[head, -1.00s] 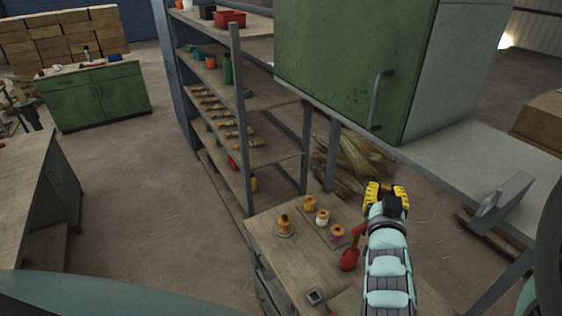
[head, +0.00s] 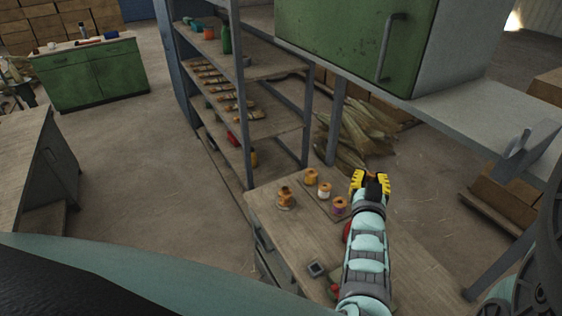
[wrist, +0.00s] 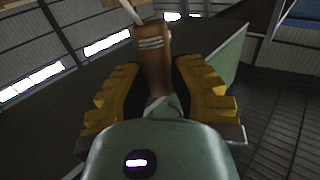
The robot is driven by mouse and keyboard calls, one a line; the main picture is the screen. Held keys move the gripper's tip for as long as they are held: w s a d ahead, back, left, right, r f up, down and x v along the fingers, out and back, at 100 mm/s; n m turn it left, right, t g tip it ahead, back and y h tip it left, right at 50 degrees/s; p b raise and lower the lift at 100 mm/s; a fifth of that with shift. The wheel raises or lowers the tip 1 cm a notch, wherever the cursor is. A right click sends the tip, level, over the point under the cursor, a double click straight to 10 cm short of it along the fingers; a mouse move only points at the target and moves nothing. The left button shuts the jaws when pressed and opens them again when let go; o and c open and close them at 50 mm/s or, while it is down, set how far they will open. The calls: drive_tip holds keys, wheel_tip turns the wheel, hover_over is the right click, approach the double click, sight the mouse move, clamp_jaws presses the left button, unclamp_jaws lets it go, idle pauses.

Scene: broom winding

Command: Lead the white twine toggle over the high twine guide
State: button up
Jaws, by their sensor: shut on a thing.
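My gripper (head: 371,182) is raised above the right end of the wooden bench in the head view. In the wrist view my gripper (wrist: 160,100) has its yellow fingers closed on a brown wooden toggle (wrist: 154,68). White twine (wrist: 151,43) is wrapped around the toggle near its top, and a pale strand leads up and left out of the frame. The toggle cannot be made out in the head view. I cannot pick out the high twine guide in either view.
Several spools (head: 311,177) stand on the bench (head: 290,235), left of my arm. A green cabinet (head: 350,40) hangs above, with a grey shelf (head: 470,120) at right. A tall shelf rack (head: 240,100) stands behind. Brush fibre bundles (head: 350,140) lie behind the bench.

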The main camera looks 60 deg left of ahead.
drive_tip(key=a+f+b, duration=0.3)
drive_tip(key=f+b, duration=1)
drive_tip(key=b, duration=0.2)
drive_tip(key=a+f+b, duration=0.3)
drive_tip(key=f+b, duration=1.1)
drive_tip(key=shift+w+a+b, duration=0.25)
drive_tip(key=shift+w+b, duration=0.05)
drive_tip(key=shift+b, duration=0.05)
drive_tip(key=shift+s+r, duration=0.1)
drive_tip(key=shift+s, duration=0.05)
